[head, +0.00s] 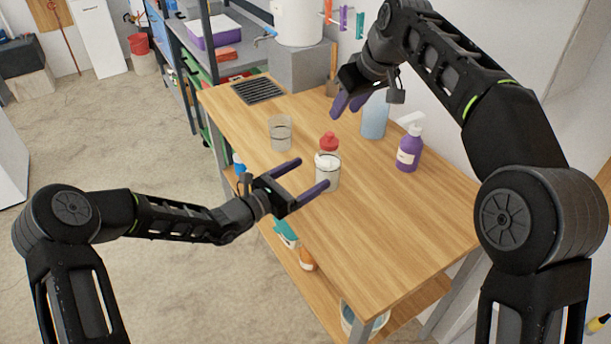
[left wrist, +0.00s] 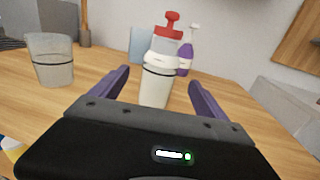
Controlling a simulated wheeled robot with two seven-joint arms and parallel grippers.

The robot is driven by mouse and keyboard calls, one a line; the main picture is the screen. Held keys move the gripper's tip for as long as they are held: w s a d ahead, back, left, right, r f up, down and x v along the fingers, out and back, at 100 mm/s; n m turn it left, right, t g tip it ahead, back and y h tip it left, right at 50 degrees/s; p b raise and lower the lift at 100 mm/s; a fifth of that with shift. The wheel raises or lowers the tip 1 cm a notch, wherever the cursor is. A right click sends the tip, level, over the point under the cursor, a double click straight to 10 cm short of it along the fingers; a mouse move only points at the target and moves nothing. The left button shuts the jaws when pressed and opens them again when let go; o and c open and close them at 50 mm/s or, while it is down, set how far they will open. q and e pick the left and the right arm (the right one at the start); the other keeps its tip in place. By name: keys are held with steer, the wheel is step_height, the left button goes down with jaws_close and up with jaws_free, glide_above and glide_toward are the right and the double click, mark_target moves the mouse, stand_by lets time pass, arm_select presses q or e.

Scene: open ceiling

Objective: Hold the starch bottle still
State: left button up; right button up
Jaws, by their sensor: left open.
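A whitish bottle (head: 327,178) with a pale collar and a red top (head: 329,142) stands upright on the wooden table. It also shows in the left wrist view (left wrist: 155,90), between and beyond the fingertips. No label on it is readable. My left gripper (head: 314,172) is open, its two purple fingers pointing at the bottle from the left, with no grip on it. My right gripper (head: 346,112) is above the table's back part, near a light blue container (head: 375,122), its purple fingers apart and empty. A purple spray bottle (head: 408,155) with a white head stands to the right.
A clear glass (head: 280,134) stands left of the bottle and shows in the left wrist view (left wrist: 50,62). A dark grate (head: 259,91) and a grey block (head: 300,66) are at the table's far end. The table's front right (head: 400,225) is clear. Several items sit on the lower shelf.

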mark_target(329, 162)
arm_select(q)
steer(key=shift+x, duration=3.9)
steer(key=shift+f, duration=0.1)
steer(key=shift+c, duration=0.5)
steer(key=c, duration=1.7)
arm_select(e)
steer(key=o, duration=0.4)
steer(key=shift+a+m, duration=0.2)
steer(key=shift+m, duration=0.1)
steer(key=o, duration=0.3)
steer(key=shift+s+a+m+g+h, duration=0.1)
steer(key=shift+a+m+g+h, duration=0.2)
steer(key=shift+m+h, duration=0.25)
steer(key=shift+o, duration=0.2)
steer(key=shift+s+r, duration=0.1)
steer(key=shift+d, duration=0.1)
